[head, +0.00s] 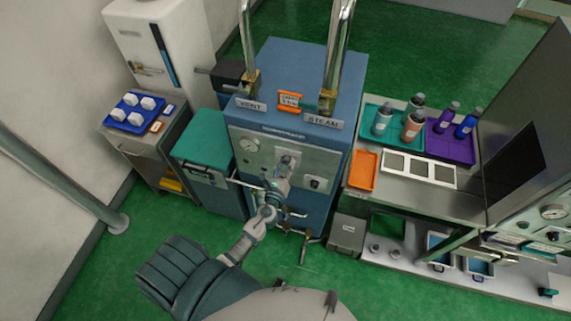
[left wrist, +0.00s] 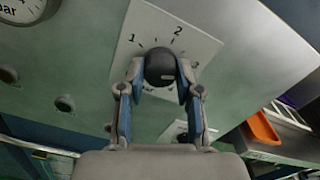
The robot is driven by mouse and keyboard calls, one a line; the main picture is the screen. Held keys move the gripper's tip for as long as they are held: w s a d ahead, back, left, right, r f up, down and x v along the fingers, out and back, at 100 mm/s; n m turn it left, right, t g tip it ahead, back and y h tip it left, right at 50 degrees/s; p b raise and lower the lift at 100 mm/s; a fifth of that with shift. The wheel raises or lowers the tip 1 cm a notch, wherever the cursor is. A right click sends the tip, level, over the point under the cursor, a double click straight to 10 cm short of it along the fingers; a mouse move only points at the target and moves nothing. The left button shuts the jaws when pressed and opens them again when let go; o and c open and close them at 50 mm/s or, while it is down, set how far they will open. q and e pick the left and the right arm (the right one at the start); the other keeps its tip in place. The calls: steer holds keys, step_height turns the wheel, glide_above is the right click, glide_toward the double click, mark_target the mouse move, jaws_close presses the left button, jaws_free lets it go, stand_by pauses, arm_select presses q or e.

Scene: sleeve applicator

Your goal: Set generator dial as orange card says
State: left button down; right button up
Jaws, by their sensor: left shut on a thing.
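The generator is the blue cabinet (head: 335,100) with VENT and STEAM labels on top. An orange-edged card (head: 290,101) stands on top between the two pipes; its writing is too small to read. My left gripper (head: 281,177) is at the front panel, over the dial's white plate (head: 288,158). In the left wrist view, its two fingers (left wrist: 160,75) are shut on the dark round dial (left wrist: 160,64), one on each side. The plate (left wrist: 200,45) shows a 1 to the left and a 2 above. The dial's pointer cannot be made out. My right gripper is not in view.
A round gauge (head: 249,144) and a second black knob (head: 315,183) flank the dial plate. Handles and pipes stick out below. A bench on the right holds bottles on a teal tray (head: 372,138) and a purple tray (head: 455,150), and an orange tray (head: 363,169).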

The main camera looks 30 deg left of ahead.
arm_select(q)
steer(key=shift+s+d+f, duration=0.1)
steer(key=shift+f, duration=0.35)
steer(key=c, duration=0.9)
jaws_free()
steer(key=shift+o, duration=0.7)
steer(key=shift+r, duration=0.25)
steer(key=v, duration=1.1)
steer(key=shift+s, duration=0.4)
